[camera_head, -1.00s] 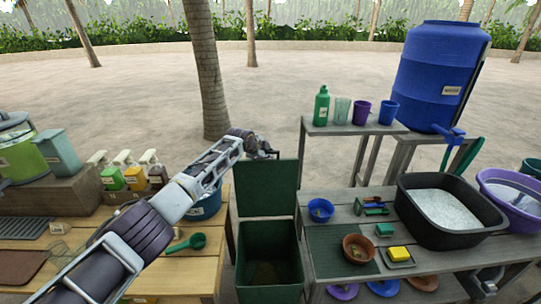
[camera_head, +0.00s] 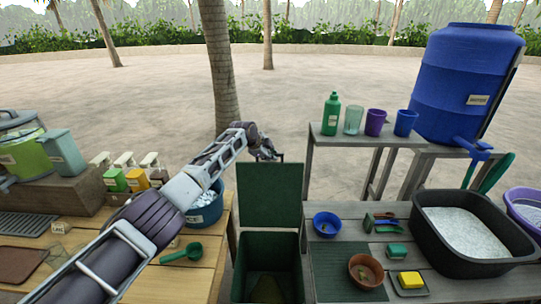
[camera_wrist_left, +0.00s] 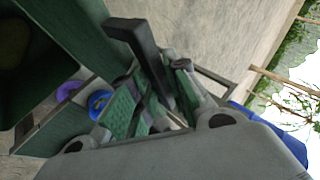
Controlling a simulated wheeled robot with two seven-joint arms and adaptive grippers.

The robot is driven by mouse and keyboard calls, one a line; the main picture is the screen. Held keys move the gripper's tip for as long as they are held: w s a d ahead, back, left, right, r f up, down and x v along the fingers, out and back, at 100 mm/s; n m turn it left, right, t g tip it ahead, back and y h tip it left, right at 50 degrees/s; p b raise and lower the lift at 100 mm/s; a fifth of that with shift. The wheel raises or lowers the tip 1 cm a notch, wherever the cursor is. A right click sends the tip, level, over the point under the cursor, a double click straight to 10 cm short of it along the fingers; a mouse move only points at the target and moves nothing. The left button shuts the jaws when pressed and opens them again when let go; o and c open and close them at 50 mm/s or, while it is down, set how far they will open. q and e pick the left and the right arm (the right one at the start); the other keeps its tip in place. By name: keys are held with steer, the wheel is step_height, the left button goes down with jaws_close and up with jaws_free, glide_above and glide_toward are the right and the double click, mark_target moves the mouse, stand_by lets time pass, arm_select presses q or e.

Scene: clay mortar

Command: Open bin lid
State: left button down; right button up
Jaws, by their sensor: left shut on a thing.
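The dark green bin (camera_head: 270,262) stands in the gap between the two tables. Its lid (camera_head: 270,195) is raised and stands about upright at the back of the open bin, so I see into the bin. My left gripper (camera_head: 267,153) is at the top edge of the lid. In the left wrist view the gripper (camera_wrist_left: 155,95) is shut on the lid's dark handle (camera_wrist_left: 137,38), which sticks out between the fingers. The green lid panel (camera_wrist_left: 82,30) also shows there. My right gripper is not in view.
The left wooden table (camera_head: 180,270) holds a blue ice tub (camera_head: 207,208) and a green scoop (camera_head: 182,254). The right grey table (camera_head: 395,232) holds a blue bowl (camera_head: 327,224), a brown bowl (camera_head: 366,271) and a black basin (camera_head: 470,235). A palm trunk (camera_head: 218,70) rises behind.

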arm_select(q)
steer(key=c, duration=1.5)
jaws_free()
steer(key=shift+s+a+f, duration=0.1)
steer(key=shift+f, duration=0.45)
steer(key=shift+r, duration=0.15)
steer(key=shift+r, duration=0.1)
steer(key=shift+v, duration=5.95)
